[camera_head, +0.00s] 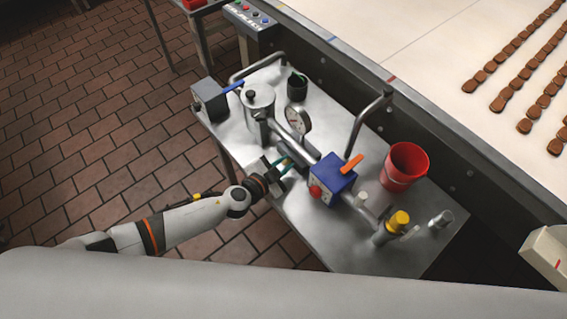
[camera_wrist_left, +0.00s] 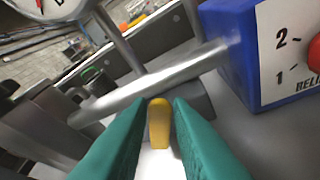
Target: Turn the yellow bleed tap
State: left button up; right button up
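My left gripper (camera_head: 284,164) reaches in from the left, beside the metal pipe between the gauge and the blue box. In the left wrist view its two green fingers (camera_wrist_left: 158,115) stand apart. The yellow bleed tap (camera_wrist_left: 159,124) is a small rounded lever standing between their tips, just under the pipe (camera_wrist_left: 150,91). A narrow gap seems to show on each side of it, so the fingers are around it rather than clamped. In the head view the tap is hidden or too small to make out. My right gripper is not in view.
Close to the fingers are a blue box (camera_head: 333,181) with a red knob and orange lever, and a dial gauge (camera_head: 298,121). A metal canister (camera_head: 259,101), red cup (camera_head: 405,166) and yellow-capped fitting (camera_head: 398,221) share the steel table (camera_head: 300,229). A conveyor runs behind.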

pick_arm(q)
grip_shut()
jog(key=shift+s+d+f+b, duration=0.1)
jog(key=shift+f+b, duration=0.15)
jog(key=shift+b, duration=0.15)
jog(key=f+m+t+b, duration=0.1)
jog(key=b, duration=0.2)
jog(key=s+d+m+b, duration=0.1)
jog(key=m+b, duration=0.1)
jog(key=b, duration=0.1)
jog(key=shift+f+t+y, duration=0.35)
jog(key=shift+t+y, duration=0.05)
jog(key=shift+s+r+m+b, duration=0.1)
jog(key=shift+m+b, duration=0.4)
jog(key=shift+m, duration=0.1)
jog(key=o, duration=0.5)
grip_release()
jog(key=shift+s, duration=0.1)
